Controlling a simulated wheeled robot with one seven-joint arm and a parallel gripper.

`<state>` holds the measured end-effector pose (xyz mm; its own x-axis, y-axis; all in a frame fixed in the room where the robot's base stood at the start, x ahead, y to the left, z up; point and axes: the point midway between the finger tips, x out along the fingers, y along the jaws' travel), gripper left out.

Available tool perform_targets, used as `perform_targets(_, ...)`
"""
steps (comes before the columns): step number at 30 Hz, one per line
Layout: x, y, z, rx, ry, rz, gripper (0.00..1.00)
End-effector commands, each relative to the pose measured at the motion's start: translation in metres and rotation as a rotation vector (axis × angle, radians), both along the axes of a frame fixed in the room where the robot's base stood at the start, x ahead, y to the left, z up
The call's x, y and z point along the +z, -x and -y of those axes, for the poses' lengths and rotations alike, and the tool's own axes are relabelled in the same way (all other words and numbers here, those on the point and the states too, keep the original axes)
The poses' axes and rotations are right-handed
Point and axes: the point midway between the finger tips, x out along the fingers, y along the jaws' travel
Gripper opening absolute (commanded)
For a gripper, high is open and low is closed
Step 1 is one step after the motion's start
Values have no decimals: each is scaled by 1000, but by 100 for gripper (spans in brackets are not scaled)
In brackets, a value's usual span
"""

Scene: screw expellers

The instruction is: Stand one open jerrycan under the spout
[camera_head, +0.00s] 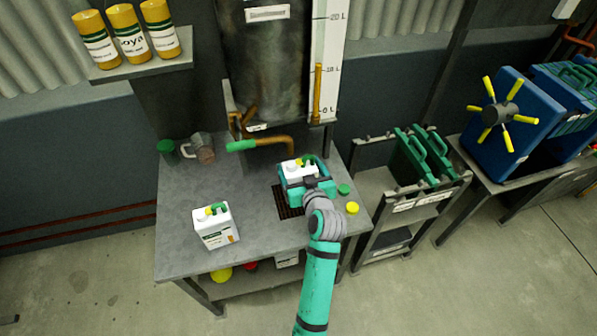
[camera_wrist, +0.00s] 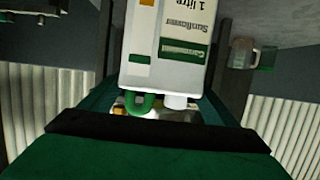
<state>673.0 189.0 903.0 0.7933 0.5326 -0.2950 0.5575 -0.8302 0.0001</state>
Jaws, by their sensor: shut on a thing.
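My gripper (camera_head: 305,188) is shut on a white jerrycan (camera_head: 292,168) over the grey bench, near the dark drain grate (camera_head: 290,209). In the wrist view the jerrycan (camera_wrist: 165,40) appears upside down, with a "1 litre Sunflower" label, a green handle and a white neck with no coloured cap visible. The brass spout (camera_head: 275,142) with a green tap handle comes from the tank, behind and left of the held can. I cannot tell whether the can touches the bench. A second white jerrycan (camera_head: 214,229) with a green handle and yellow cap stands at the front left.
A green cap (camera_head: 344,189) and a yellow cap (camera_head: 352,208) lie right of my gripper. A glass mug (camera_head: 201,147) and green container (camera_head: 167,152) stand at the back left. The bench's left middle is clear.

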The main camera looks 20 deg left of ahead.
Motion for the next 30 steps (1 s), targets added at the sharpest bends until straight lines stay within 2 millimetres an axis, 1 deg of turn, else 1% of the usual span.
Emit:
perform_targets(1, 2, -5, -3, 0, -1, 3, 21)
perform_targets(3, 1, -9, -6, -1, -1, 2, 21)
perform_targets(7, -1, -11, -8, 0, -1, 2, 21)
perform_targets(16, -33, -11, -8, 0, -1, 1, 21)
perform_targets(22, -33, -11, -9, 1, -1, 3, 21)
perform_targets(27, -37, -12, -4, -5, -1, 2, 21)
perform_targets(28, -38, -12, -3, -6, 0, 0, 87)
perform_targets(30, -38, -12, -3, -7, 0, 0, 100)
